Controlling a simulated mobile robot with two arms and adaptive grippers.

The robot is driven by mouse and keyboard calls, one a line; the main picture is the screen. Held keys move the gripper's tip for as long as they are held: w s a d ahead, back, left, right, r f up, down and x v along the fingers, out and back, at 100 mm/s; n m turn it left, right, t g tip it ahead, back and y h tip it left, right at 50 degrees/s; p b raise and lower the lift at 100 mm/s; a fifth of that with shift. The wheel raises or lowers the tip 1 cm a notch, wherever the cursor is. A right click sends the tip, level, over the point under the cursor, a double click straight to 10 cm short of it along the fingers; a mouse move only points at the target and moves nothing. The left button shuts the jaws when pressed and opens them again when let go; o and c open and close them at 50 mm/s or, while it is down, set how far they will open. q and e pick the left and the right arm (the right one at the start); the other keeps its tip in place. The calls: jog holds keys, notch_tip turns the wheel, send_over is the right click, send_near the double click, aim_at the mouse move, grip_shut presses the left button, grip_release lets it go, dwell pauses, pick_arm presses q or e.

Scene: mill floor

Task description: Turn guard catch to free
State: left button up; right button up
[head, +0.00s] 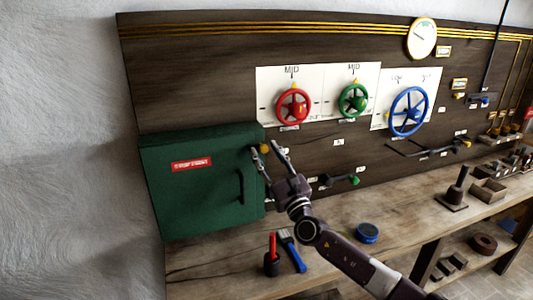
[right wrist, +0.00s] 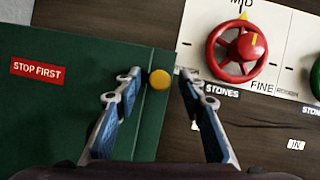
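The green guard box (head: 190,208) hangs at the left of the dark wooden panel. It has a red label reading "STOP FIRST" (right wrist: 37,69) and a dark vertical handle (head: 241,187). A round yellow knob (right wrist: 160,79), which looks like the guard catch, sits at the box's upper right edge; it also shows in the head view (head: 265,148). My right gripper (right wrist: 158,80) is open, its two fingers on either side of the yellow knob, with visible gaps in the wrist view. Whether the fingertips reach its depth I cannot tell. My left gripper is not in view.
A red handwheel (head: 293,106), a green handwheel (head: 353,100) and a blue handwheel (head: 409,111) are on the panel to the right.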

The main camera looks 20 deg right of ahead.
grip_shut()
